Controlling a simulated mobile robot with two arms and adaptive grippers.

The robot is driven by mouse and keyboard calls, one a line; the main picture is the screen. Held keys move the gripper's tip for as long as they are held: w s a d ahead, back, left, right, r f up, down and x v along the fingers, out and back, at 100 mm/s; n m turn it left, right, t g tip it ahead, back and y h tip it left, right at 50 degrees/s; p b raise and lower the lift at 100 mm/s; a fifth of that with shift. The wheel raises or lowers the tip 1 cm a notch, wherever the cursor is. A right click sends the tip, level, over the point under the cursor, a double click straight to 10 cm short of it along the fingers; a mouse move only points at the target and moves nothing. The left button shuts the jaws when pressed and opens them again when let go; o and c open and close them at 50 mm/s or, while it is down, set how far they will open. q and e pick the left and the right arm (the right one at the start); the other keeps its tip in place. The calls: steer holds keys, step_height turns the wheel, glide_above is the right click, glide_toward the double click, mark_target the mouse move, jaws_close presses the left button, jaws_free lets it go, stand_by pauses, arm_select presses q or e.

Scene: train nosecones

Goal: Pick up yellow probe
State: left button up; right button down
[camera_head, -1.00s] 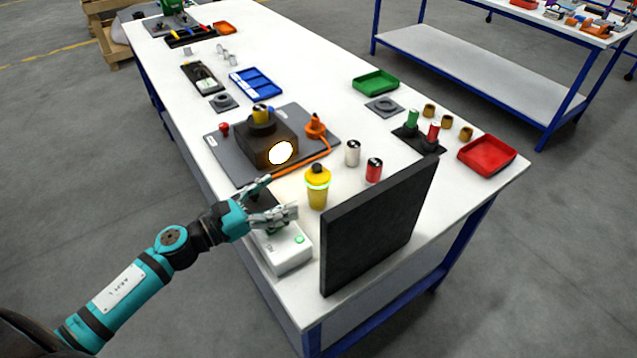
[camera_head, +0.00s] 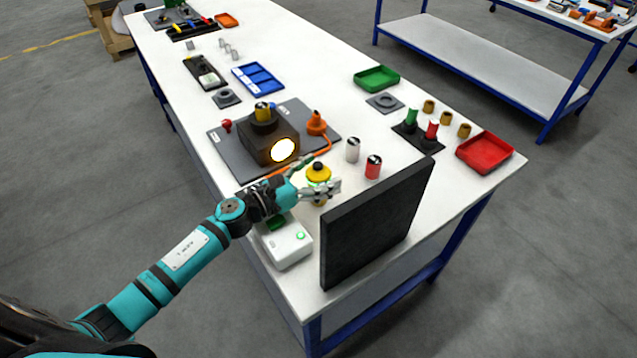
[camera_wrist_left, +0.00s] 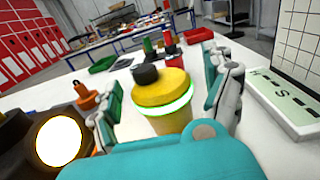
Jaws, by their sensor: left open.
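The yellow probe (camera_head: 318,173) stands upright on the white table, with a black cap and a glowing green ring. My left gripper (camera_head: 319,179) is open around it, one finger on the far left side and one on the near right side. In the left wrist view the probe (camera_wrist_left: 160,100) stands between the two open fingers of the gripper (camera_wrist_left: 168,98), with visible gaps on both sides. The lower part of the probe is hidden by my gripper. My right gripper is not in view.
A black upright panel (camera_head: 375,225) stands close to the right of the gripper. A white device (camera_head: 285,246) sits below the wrist. A dark box with a bright lamp (camera_head: 270,140) is behind. White and red cylinders (camera_head: 373,167) stand to the right.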

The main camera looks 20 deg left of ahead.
arm_select(q)
steer(key=c, duration=1.3)
